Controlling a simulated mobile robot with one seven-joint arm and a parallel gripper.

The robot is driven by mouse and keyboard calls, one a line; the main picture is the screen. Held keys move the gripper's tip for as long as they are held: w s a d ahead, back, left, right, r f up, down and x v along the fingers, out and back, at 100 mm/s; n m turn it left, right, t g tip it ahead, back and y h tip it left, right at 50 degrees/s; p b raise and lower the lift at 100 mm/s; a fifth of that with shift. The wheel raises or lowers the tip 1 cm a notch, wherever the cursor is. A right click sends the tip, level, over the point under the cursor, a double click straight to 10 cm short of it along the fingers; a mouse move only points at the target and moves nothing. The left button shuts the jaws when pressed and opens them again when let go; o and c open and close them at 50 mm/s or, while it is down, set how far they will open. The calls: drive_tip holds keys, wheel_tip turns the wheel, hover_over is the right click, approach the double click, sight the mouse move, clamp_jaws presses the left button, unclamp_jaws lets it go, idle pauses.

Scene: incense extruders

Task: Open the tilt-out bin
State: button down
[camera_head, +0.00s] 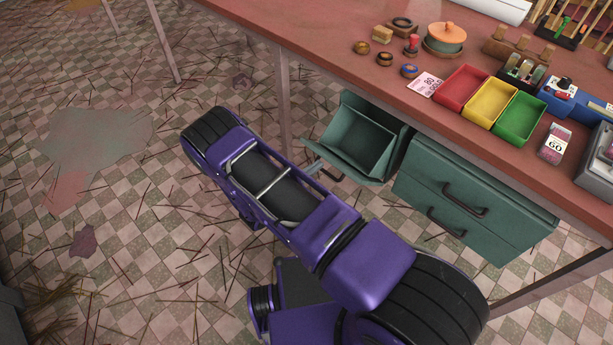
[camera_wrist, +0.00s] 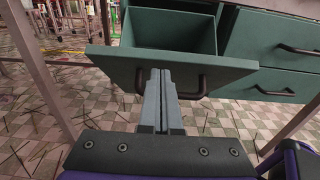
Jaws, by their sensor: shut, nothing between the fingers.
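The green tilt-out bin (camera_head: 358,142) hangs under the red worktop, tilted outward so that its interior shows. The inside looks empty. In the wrist view the bin's front panel (camera_wrist: 112,62) leans out toward me, with its dark handle (camera_wrist: 204,88) low on its face. My gripper (camera_wrist: 160,72) is shut and empty. Its fingers overlap the middle of the front panel and the handle's span in that view, hiding part of the handle. Whether they touch the panel or handle I cannot tell.
A green two-drawer unit (camera_head: 470,205) with dark handles is right of the bin. The red worktop (camera_head: 330,45) above carries red, yellow and green trays and small goods. Table legs (camera_head: 284,100) stand nearby. The checkered floor left of my arm is open, strewn with sticks.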

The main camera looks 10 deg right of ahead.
sight(322, 155)
drive_tip(key=shift+w+d+r, duration=0.1)
drive_tip(key=shift+d+r, duration=0.1)
drive_tip(key=w+d+r, duration=0.1)
drive_tip(key=d+r, duration=0.1)
drive_tip(key=r, duration=0.1)
drive_tip(key=shift+w+d, duration=0.15)
drive_tip(key=shift+w, duration=0.2)
drive_tip(key=b+v, duration=0.1)
drive_tip(key=v, duration=1.2)
drive_tip(key=shift+f, duration=0.55)
